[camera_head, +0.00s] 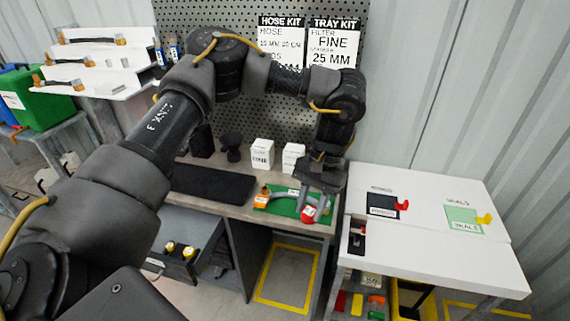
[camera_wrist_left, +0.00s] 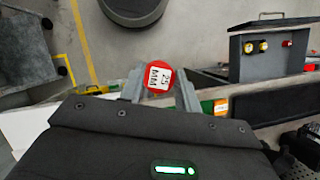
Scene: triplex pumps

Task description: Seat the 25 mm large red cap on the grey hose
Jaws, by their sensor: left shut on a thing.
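The large red cap (camera_head: 309,214) has a white label; in the left wrist view the cap (camera_wrist_left: 158,76) reads "25 MM". My left gripper (camera_head: 317,190) points down over the right end of the green mat (camera_head: 288,209) and is shut on the cap, with a finger on either side in the wrist view (camera_wrist_left: 160,84). The grey hose (camera_head: 284,194) arches over the mat beside the cap, with an orange fitting at its left end. The hose's right end is hidden by the gripper and cap, so I cannot tell whether they touch. My right gripper is out of view.
The mat lies at the right end of the workbench, near its front edge. White boxes (camera_head: 262,154) and a black pad (camera_head: 212,183) stand behind and left. A pegboard (camera_head: 270,95) rises behind. A white table (camera_head: 440,244) with labelled spots stands right.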

